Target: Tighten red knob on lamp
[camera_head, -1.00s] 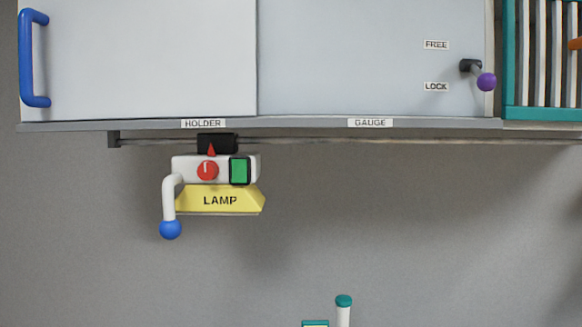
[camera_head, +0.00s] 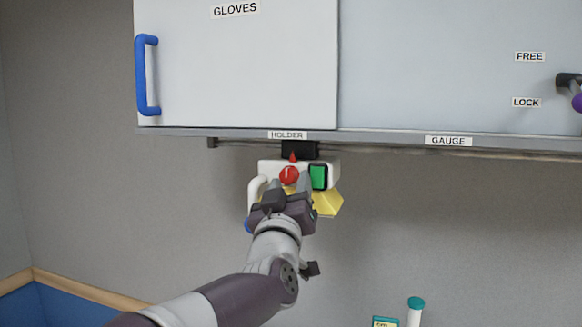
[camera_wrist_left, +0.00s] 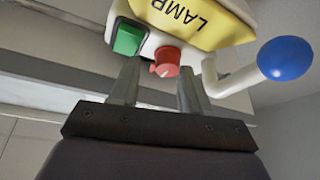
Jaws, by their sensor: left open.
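The lamp (camera_head: 328,203) hangs under the cabinet rail, with a white body, yellow shade and a white handle ending in a blue ball (camera_wrist_left: 285,59). Its red knob (camera_head: 289,175) has a white mark that points about straight up in the head view; a red pointer sits above it. The knob also shows in the left wrist view (camera_wrist_left: 166,60). My left gripper (camera_head: 289,186) is open just in front of the lamp; in the wrist view its fingers stand on either side of the knob, and I cannot tell whether they touch it. My arm hides part of the shade. My right gripper is not in view.
A green switch (camera_head: 318,177) sits right beside the knob. The cabinet edge and rail (camera_head: 380,149) run close above the lamp. A purple-tipped lever (camera_head: 570,82) is at the far right. The wall right of the lamp is clear.

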